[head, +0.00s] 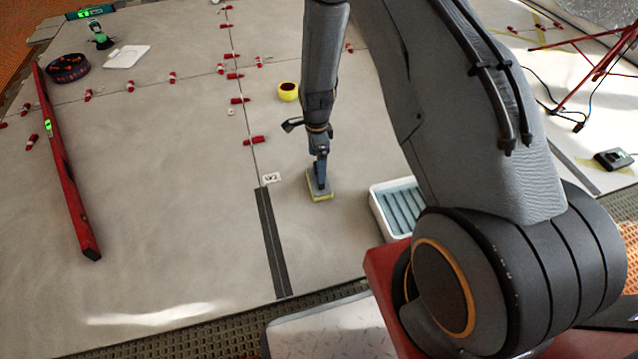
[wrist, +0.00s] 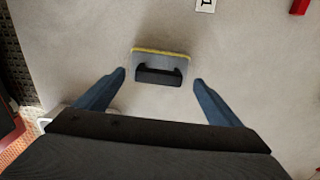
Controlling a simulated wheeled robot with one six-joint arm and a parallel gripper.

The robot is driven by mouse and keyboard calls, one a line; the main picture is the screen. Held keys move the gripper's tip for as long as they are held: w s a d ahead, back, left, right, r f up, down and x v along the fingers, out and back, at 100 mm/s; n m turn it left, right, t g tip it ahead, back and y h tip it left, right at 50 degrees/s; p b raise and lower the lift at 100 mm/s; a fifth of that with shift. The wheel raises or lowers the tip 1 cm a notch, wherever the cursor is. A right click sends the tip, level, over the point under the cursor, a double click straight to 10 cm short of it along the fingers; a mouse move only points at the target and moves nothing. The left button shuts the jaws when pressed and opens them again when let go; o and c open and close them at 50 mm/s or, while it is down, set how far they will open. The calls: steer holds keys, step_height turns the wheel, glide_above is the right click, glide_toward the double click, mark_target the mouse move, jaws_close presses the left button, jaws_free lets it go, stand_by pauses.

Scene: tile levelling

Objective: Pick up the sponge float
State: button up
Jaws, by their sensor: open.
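The sponge float (head: 319,195) lies flat on the grey tiled floor, with a yellow sponge edge and a grey top plate. In the wrist view the sponge float (wrist: 178,58) shows its dark handle, lying crosswise just beyond and between the fingertips. My gripper (head: 320,178) points down above the float in the head view and partly hides it. In the wrist view my gripper (wrist: 160,77) has its two blue fingers spread wide, with nothing between them that they touch.
A white ribbed tray (head: 375,208) stands right of the float. A small marked card (head: 271,179) and dark strips (head: 272,240) lie to its left. A long red level (head: 66,165) lies at left.

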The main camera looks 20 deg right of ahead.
mark_target(319, 192)
steer(key=f+b, duration=0.2)
steer(key=f, duration=0.1)
steer(key=f+b, duration=0.1)
steer(key=f, duration=0.1)
steer(key=shift+d, duration=0.35)
steer(key=shift+s, duration=0.1)
steer(key=c, duration=1.3)
